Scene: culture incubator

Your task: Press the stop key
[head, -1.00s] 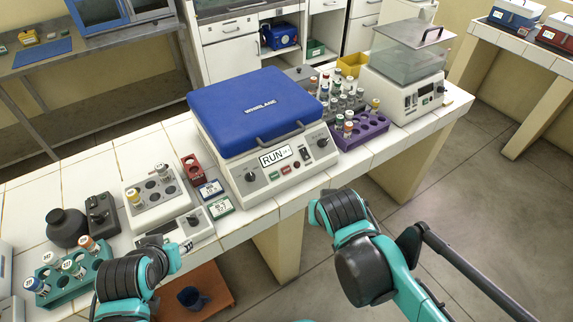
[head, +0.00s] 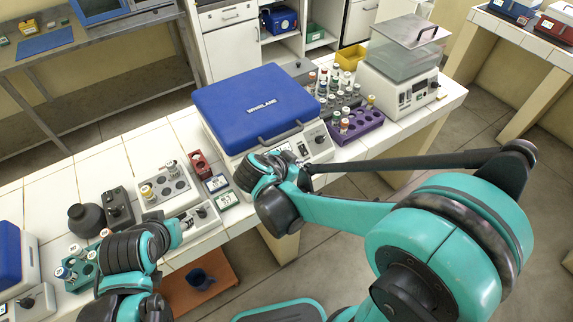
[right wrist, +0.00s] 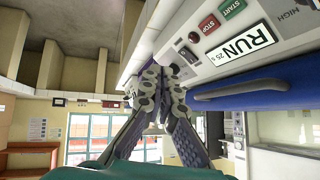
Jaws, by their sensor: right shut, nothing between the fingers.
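The white machine with a blue lid (head: 255,105) stands on the tiled bench. In the right wrist view the panel shows a red STOP key (right wrist: 209,24), a green START key (right wrist: 232,8) and a display (right wrist: 243,44) reading RUN. My right gripper (right wrist: 158,72) is shut and empty, its fingertips close to the panel, left of and below the STOP key in that picture. I cannot tell whether it touches the panel.
A white block with tubes (head: 165,190), a red rack (head: 201,163) and a teal rack (head: 78,281) stand to the left.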

